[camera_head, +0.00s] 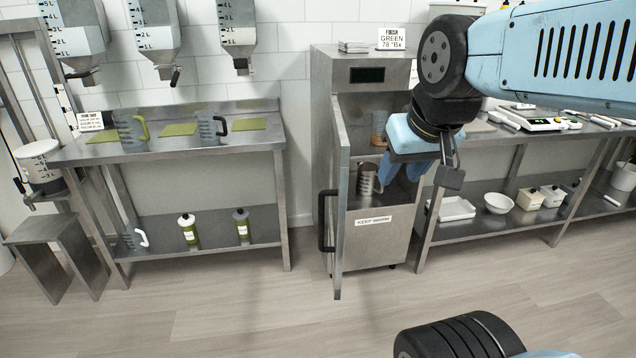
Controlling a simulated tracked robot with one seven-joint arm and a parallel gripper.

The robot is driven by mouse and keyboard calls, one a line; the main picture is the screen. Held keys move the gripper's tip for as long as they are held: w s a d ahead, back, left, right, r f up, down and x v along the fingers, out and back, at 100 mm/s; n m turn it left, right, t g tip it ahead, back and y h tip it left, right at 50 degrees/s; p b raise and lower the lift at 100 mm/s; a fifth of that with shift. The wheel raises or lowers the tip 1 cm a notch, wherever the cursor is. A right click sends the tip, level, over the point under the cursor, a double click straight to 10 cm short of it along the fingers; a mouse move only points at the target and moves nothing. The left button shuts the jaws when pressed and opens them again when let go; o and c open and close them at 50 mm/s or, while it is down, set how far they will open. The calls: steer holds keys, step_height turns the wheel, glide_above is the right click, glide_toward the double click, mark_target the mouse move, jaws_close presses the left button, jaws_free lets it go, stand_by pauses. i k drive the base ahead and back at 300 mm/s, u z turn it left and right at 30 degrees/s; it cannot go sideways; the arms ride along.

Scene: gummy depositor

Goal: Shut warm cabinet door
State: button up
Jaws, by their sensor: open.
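The warm cabinet (375,235) is a steel box with a dark display, standing between two benches. Its door (339,205) is open, hinged at the left and swung out towards me, seen nearly edge-on. The door's black handle (323,222) shows at its left, on the outer face. My gripper (422,172) is open and empty, in front of the right side of the cabinet opening in the picture and apart from the door. How deep it reaches is hard to tell. It partly hides the cabinet's inside.
A metal jug (367,181) and an amber container (379,127) stand inside the cabinet. The left bench (200,150) holds jugs and green mats. The right bench (520,135) holds a scale and tools, with trays and bowls below. The floor before the cabinet is clear.

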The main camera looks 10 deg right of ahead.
mark_target(337, 192)
steer(key=u, duration=0.05)
steer(key=i, duration=0.9)
steer(key=z, duration=0.4)
steer(key=k, duration=1.55)
steer(key=u, duration=0.35)
steer(key=i, duration=1)
steer(key=z, duration=0.05)
